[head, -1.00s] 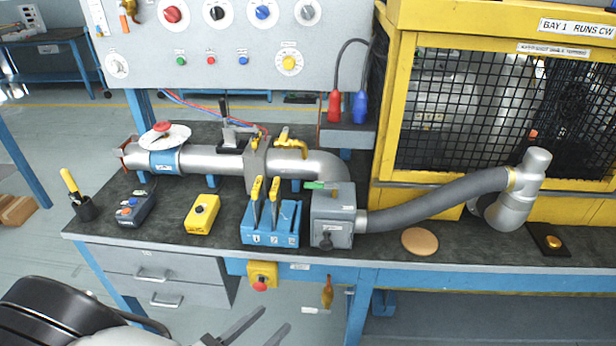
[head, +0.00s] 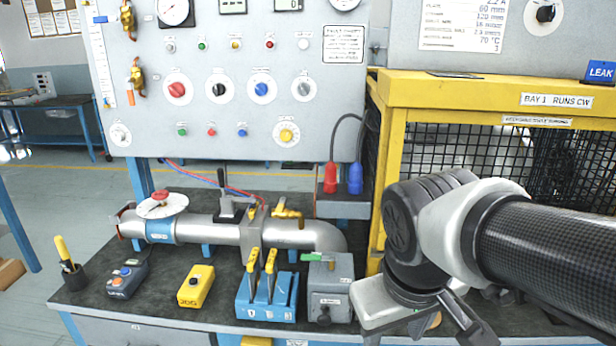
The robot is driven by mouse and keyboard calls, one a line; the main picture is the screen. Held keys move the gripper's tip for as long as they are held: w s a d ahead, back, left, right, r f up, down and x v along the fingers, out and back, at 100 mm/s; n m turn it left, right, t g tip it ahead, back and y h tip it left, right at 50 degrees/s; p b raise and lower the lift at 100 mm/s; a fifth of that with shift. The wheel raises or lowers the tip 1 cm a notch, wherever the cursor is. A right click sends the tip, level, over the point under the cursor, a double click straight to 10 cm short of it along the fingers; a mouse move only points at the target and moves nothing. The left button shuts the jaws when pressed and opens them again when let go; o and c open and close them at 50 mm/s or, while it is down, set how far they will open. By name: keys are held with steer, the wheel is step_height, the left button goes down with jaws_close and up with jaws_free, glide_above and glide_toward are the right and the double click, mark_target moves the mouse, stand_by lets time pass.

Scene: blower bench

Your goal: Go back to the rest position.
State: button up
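My gripper (head: 450,328) hangs at the lower right, in front of the bench's right part and the yellow cage. Its dark fingers point down and look spread apart, with nothing seen held between them. The fingertips are partly cut off by the bottom edge.
The grey box (head: 330,290) stands just left of my gripper. Left of it are a blue holder (head: 268,300) with yellow-handled tools, a yellow box (head: 196,286) and a dark control box (head: 128,277). The yellow cage (head: 470,95) stands behind my arm.

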step_height(320, 180, up, 20)
steer(key=s+d+m+t+p, duration=0.1)
steer(key=m+t+p, duration=0.1)
steer(key=p, duration=1.4)
steer(key=shift+d+r+m+y+p, duration=0.3)
steer(key=shift+d+m+y, duration=0.1)
steer(key=shift+m, duration=0.2)
steer(key=shift+s+f, duration=0.1)
